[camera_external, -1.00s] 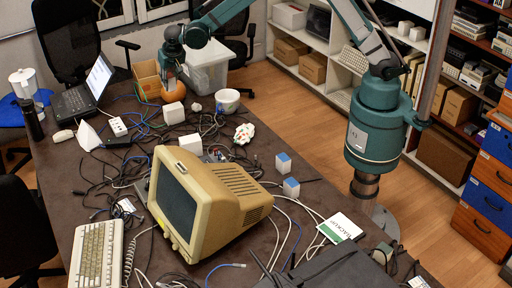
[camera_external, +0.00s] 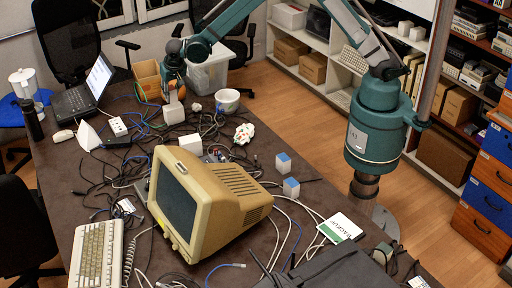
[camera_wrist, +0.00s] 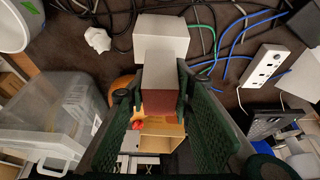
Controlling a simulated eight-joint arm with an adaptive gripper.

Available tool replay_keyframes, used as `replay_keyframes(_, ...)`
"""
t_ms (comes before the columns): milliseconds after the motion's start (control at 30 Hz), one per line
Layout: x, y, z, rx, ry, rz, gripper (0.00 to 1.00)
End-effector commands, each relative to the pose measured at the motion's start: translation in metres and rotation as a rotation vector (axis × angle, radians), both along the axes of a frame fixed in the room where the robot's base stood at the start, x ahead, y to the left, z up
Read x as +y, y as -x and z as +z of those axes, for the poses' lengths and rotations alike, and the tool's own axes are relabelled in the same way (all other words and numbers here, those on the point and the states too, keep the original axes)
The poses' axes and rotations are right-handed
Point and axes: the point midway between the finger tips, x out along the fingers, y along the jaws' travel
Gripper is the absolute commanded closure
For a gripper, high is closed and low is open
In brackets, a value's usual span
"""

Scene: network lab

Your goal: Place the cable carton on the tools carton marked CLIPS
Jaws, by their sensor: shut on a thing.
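My gripper (camera_external: 172,88) is shut on a small carton, taken as the cable carton, with a pale grey face and a reddish-brown face (camera_wrist: 163,92) between the green fingers in the wrist view. A white carton (camera_external: 174,115) on the table is just below the held one in the external view; it also shows beyond the held carton in the wrist view (camera_wrist: 160,32). I cannot read a CLIPS mark on it, nor tell whether the two cartons touch. More small cartons, one white (camera_external: 190,144) and two blue-topped (camera_external: 283,162), stand nearer the camera.
An orange ball (camera_wrist: 120,88) and an open cardboard box (camera_external: 146,72) are behind the gripper. A clear bin (camera_external: 212,74) and white bowl (camera_external: 228,99) stand to the right. A power strip (camera_wrist: 264,66), cables and a beige monitor (camera_external: 222,202) crowd the table.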

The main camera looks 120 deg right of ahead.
Motion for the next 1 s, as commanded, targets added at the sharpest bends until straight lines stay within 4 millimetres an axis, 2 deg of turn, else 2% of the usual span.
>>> replay_keyframes(300, 0.0, 0.0, -0.03, 0.0, 0.0, 0.0, 0.9)
replay_keyframes(800, 0.0, 0.0, -0.036, 0.0, 0.0, 0.0, 0.9)
replay_keyframes(833, 0.0, 0.0, -0.035, 0.0, 0.0, 0.0, 0.72)
replay_keyframes(900, 0.0, 0.0, -0.035, 0.0, 0.0, 0.0, 0.63)
replay_keyframes(1000, 0.0, 0.0, -0.035, 0.0, 0.0, 0.0, 0.61)
